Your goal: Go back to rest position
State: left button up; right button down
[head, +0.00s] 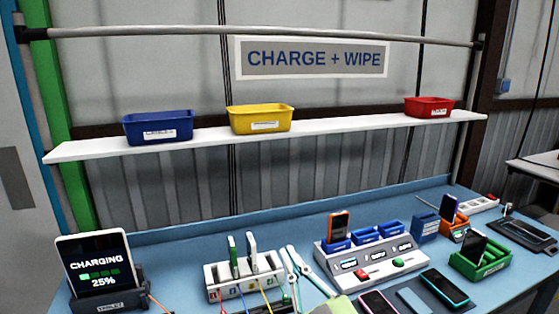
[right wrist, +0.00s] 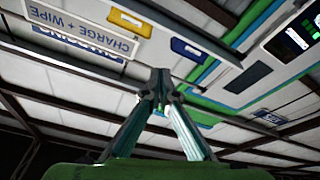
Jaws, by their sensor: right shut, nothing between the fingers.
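My right gripper (head: 289,252) shows at the lower middle of the head view, with pale fingers and a green body partly cut off by the bottom edge. It appears in front of the bench, between a white cable holder and a white charging station. In the right wrist view its two fingers (right wrist: 160,84) meet at the tips, shut and empty. My left gripper is not in view.
The blue bench (head: 180,245) holds a tablet in a dock (head: 95,265), the cable holder (head: 240,288), the charging station (head: 375,262), a green rack (head: 482,262) and several phones. Above, a white shelf (head: 340,127) carries blue, yellow and red bins.

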jog(key=s+d+f+m+g+h, duration=0.35)
jog(key=d+f, duration=0.35)
jog(key=f, duration=0.4)
jog(key=s+d+f+m+g+h, duration=0.35)
jog(key=d+f+h, duration=0.2)
jog(key=f, duration=0.55)
jog(key=s+d+f+g, duration=0.3)
jog(key=s+f+g, duration=0.25)
jog(key=s, duration=0.55)
jog(key=s+d+f+g, duration=0.35)
jog(key=s+f, duration=0.35)
jog(key=s, duration=0.3)
notch_tip(320, 180, down, 28)
jog(key=s+g+b, duration=0.1)
jog(key=s, duration=0.1)
jog(key=s+d+f+g+b, duration=0.1)
jog(key=s+d+f, duration=0.1)
jog(key=s+f, duration=1.4)
jog(key=shift+s+f, duration=0.15)
jog(key=shift+d, duration=0.1)
